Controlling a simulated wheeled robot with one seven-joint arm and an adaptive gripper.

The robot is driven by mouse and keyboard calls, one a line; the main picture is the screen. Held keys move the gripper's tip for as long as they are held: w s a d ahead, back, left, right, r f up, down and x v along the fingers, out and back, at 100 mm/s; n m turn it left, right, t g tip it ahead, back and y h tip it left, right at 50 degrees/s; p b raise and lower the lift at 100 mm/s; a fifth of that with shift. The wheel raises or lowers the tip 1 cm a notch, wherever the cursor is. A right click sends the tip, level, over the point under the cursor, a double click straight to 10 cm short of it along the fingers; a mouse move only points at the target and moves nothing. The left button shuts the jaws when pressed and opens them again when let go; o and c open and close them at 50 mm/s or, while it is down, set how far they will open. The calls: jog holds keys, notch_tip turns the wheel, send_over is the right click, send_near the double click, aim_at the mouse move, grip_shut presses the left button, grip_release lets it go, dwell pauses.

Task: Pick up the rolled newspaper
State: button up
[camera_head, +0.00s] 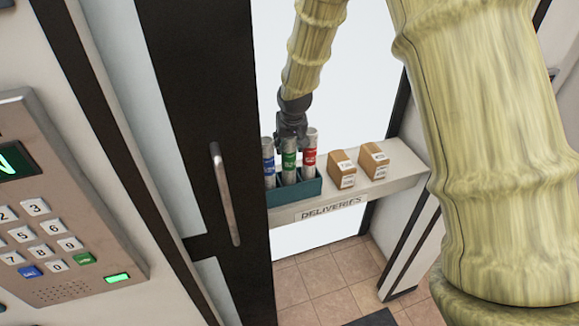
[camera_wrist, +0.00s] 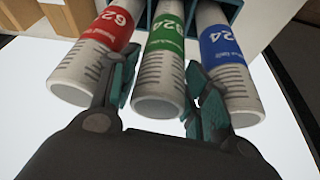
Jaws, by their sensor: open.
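Three rolled newspapers stand side by side in a teal holder (camera_head: 296,192) on the deliveries shelf. In the head view the blue-banded roll (camera_head: 268,162) is on the left, the green-banded roll (camera_head: 289,162) in the middle and the red-banded roll (camera_head: 309,158) on the right. The wrist view shows the order mirrored: red roll (camera_wrist: 97,55), green roll (camera_wrist: 160,70), blue roll (camera_wrist: 224,65). My gripper (camera_wrist: 163,95) is open, its fingers on either side of the green roll's end, in the gaps beside its neighbours. Whether the fingers touch the rolls I cannot tell.
Two small brown boxes, one left (camera_head: 342,170) and one right (camera_head: 374,161), sit on the shelf (camera_head: 401,180) right of the holder. A dark door frame with a handle (camera_head: 224,194) and a keypad panel (camera_head: 52,215) stand at left. Tiled floor (camera_head: 325,285) lies below.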

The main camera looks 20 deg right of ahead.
jog(key=c, duration=1)
grip_shut()
jog(key=shift+r, duration=0.15)
